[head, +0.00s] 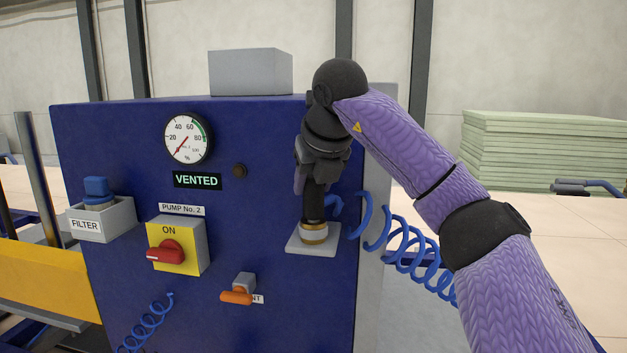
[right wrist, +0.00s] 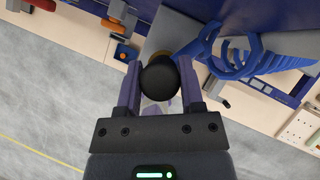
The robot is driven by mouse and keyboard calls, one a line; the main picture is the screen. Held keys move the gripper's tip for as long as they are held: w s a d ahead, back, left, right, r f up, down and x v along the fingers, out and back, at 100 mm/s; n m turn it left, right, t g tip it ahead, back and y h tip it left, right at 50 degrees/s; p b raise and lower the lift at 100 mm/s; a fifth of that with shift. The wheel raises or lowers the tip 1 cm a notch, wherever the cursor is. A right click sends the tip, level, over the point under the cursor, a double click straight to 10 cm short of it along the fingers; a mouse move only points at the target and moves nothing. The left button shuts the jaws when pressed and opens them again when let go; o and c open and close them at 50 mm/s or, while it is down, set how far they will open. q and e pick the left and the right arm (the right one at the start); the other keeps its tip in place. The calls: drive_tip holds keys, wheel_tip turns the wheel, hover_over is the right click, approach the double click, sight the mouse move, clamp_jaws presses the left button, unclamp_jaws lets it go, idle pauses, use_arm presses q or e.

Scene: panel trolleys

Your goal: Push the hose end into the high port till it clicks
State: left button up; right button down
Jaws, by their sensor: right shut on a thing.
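My right gripper (head: 316,180) points down at the right part of the blue pump panel and is shut on the black hose end (head: 314,206). The hose end stands upright, its lower end at the brass-ringed port (head: 314,233) on a pale plate. I cannot tell how deep it sits. In the right wrist view the round black top of the hose end (right wrist: 158,80) lies between the two fingers. The blue coiled hose (head: 405,250) runs off to the right behind my arm. My left gripper is not in view.
The gauge (head: 187,138) needle is low, above a "VENTED" display (head: 198,180). A red switch (head: 167,251) on a yellow plate, an orange-handled valve (head: 238,293) and a filter box (head: 102,219) are to the left. Green panels (head: 540,150) are stacked at the right.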

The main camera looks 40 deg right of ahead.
drive_tip(key=shift+f, duration=0.3)
drive_tip(key=shift+c, duration=0.7)
unclamp_jaws()
drive_tip(key=p+v, duration=0.3)
drive_tip(key=v, duration=0.5)
